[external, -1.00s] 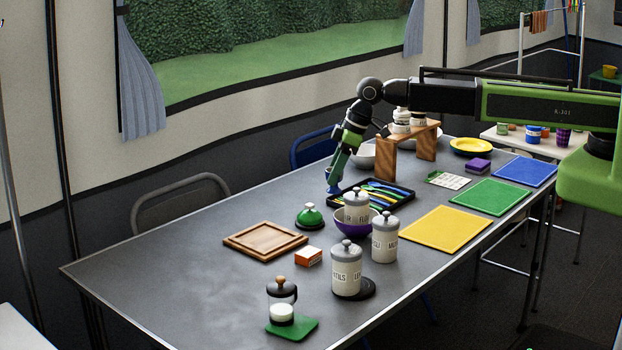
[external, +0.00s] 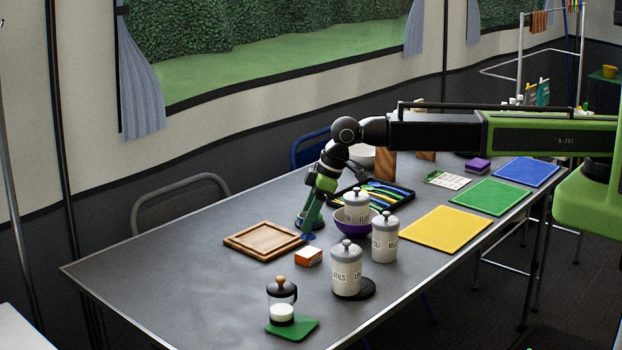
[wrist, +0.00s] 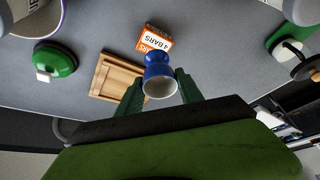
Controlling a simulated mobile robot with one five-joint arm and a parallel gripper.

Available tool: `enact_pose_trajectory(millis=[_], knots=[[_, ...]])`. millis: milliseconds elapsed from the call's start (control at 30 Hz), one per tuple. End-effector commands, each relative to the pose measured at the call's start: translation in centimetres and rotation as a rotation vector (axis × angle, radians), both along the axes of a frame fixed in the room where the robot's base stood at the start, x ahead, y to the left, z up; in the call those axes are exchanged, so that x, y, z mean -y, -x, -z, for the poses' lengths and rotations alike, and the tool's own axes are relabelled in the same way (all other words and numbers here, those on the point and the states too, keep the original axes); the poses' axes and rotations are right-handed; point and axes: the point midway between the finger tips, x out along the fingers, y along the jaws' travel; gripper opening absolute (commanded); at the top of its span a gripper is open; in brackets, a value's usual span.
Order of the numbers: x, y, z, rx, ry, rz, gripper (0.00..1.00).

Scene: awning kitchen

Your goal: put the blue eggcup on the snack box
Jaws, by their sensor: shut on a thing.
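My gripper (external: 311,225) is shut on the blue eggcup (external: 308,237), which it holds above the table just behind the snack box (external: 308,257). The snack box is small, orange and white, and lies on the table in front of the gripper. In the wrist view the eggcup (wrist: 158,66) is between the two green fingers, with its white hollow facing the camera. The snack box (wrist: 154,39), lettered "4 BARS", shows just beyond it and is partly covered by it.
A wooden tray (external: 240,247) lies left of the snack box. White canisters (external: 346,272) and a purple bowl (external: 343,225) stand to the right. A green domed object (wrist: 54,62) is close by, mostly behind my gripper externally. The front-left table is clear.

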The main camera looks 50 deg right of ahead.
Motion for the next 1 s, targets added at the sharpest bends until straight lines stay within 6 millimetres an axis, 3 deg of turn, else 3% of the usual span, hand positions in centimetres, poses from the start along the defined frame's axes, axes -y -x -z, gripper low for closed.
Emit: enact_pose_trajectory(millis=[133,333,733,767,900,1000], knots=[[0.0,0.0,0.7,0.000,0.000,0.000,0.02],[0.1,0.0,4.2,0.000,0.000,0.000,0.02],[0.1,0.0,4.4,-0.001,-0.001,0.000,0.02],[0.1,0.0,4.3,-0.001,-0.001,0.000,0.46],[0.1,0.0,4.2,-0.001,-0.001,0.000,0.64],[0.1,0.0,4.2,-0.001,-0.001,0.000,0.65]])
